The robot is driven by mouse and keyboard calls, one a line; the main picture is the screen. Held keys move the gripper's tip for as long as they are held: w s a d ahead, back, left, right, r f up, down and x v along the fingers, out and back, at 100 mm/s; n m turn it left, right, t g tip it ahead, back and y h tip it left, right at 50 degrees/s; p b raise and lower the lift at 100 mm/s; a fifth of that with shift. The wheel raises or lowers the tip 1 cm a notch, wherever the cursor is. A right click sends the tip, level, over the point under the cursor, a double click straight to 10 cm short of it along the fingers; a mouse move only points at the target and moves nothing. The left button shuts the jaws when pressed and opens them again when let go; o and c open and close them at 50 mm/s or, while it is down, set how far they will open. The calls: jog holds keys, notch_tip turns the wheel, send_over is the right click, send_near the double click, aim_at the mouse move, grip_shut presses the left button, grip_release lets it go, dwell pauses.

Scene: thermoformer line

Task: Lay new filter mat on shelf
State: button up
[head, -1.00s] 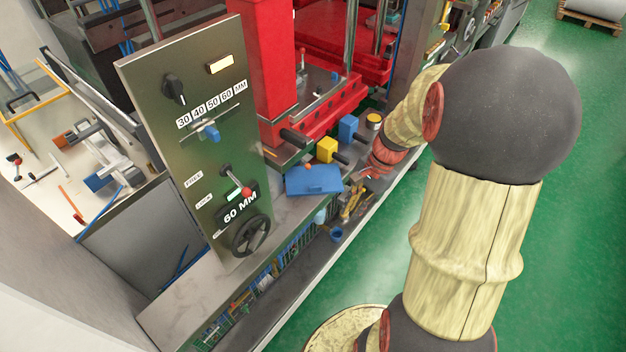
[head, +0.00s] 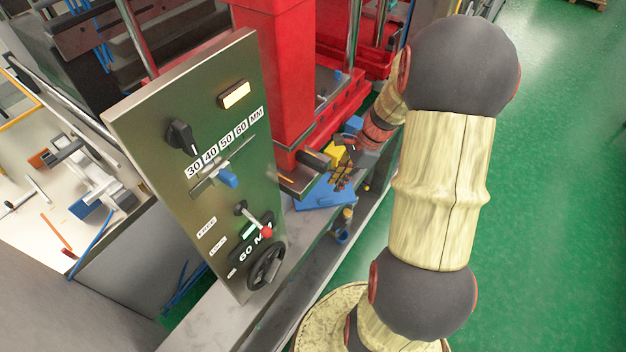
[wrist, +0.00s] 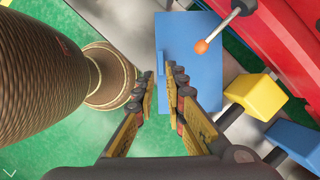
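A flat blue panel (head: 325,196) lies on the grey shelf (head: 205,325) under the red press. I cannot tell whether it is the filter mat. In the wrist view the blue panel (wrist: 205,75) fills the middle, with a narrow raised strip at its left edge. My gripper (head: 343,178) is over the panel in the head view. In the wrist view my gripper (wrist: 160,73) has its fingers apart, with the panel's left edge in line with the gap. No grip on it shows. The distance between fingertips and panel is unclear.
An orange-tipped lever (wrist: 201,47) reaches over the panel. A yellow block (wrist: 255,96) and a blue block (wrist: 295,142) stand to its right. The control panel (head: 205,165) with knob, red-tipped lever and handwheel stands at the left. Green floor at the right is open.

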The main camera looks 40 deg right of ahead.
aim_at(325, 199)
jog(key=b+x, duration=0.2)
jog(key=x, duration=0.6)
jog(key=shift+r, duration=0.1)
grip_shut()
jog(key=shift+d+r+p, duration=0.1)
jog(key=shift+r+p, duration=0.3)
jog(key=shift+p, duration=0.05)
dwell(0.6)
